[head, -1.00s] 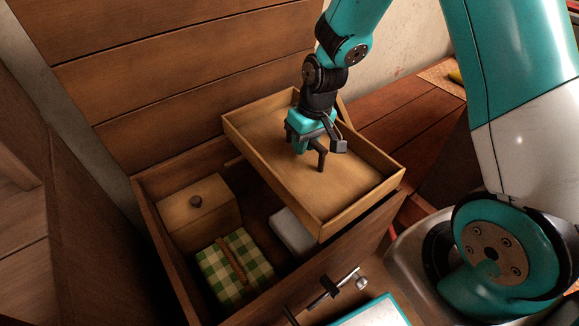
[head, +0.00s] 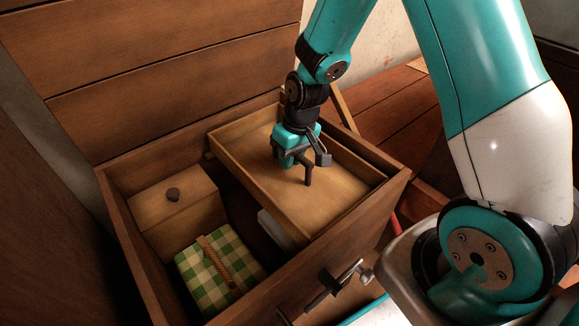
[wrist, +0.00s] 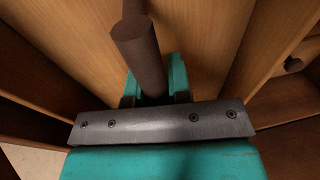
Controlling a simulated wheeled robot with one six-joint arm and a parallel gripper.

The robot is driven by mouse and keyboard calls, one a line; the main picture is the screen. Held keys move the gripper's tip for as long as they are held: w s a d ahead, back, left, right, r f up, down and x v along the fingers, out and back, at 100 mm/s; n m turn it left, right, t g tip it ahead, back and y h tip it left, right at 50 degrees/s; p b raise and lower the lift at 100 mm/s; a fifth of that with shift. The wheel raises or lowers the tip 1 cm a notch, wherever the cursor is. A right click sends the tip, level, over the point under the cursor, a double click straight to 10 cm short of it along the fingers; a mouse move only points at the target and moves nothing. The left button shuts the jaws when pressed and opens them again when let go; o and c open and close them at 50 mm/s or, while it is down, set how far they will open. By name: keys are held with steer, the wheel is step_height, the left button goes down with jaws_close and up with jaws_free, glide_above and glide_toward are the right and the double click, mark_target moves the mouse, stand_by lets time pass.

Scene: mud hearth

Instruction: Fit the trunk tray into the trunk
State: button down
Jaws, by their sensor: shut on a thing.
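The trunk tray (head: 338,192) is a shallow wooden box in the right part of the open trunk (head: 300,272). Its right side lies inside the trunk's walls, near rim height. Its left wall stands above the trunk's lower space. My gripper (head: 300,170) is over the tray's middle, shut on what looks like its dark brown handle. That handle (wrist: 138,50) shows as a round bar in the wrist view, with the tray floor (wrist: 205,30) behind it. I cannot tell whether the tray rests on anything; its underside is hidden.
In the trunk's left part are a wooden box with a knob (head: 174,203) and a green checked bundle (head: 218,268). A pale object (head: 274,228) lies partly under the tray. The raised lid (head: 170,75) stands behind. A dark latch (head: 335,284) is on the front.

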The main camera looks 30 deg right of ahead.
steer(key=shift+w+a+f, duration=0.15)
steer(key=shift+w+f, duration=0.05)
steer(key=shift+f, duration=0.1)
steer(key=shift+d+r, duration=0.15)
steer(key=shift+d, duration=0.05)
steer(key=c, duration=1.1)
jaws_free()
steer(key=shift+a, duration=0.1)
steer(key=shift+o, duration=0.2)
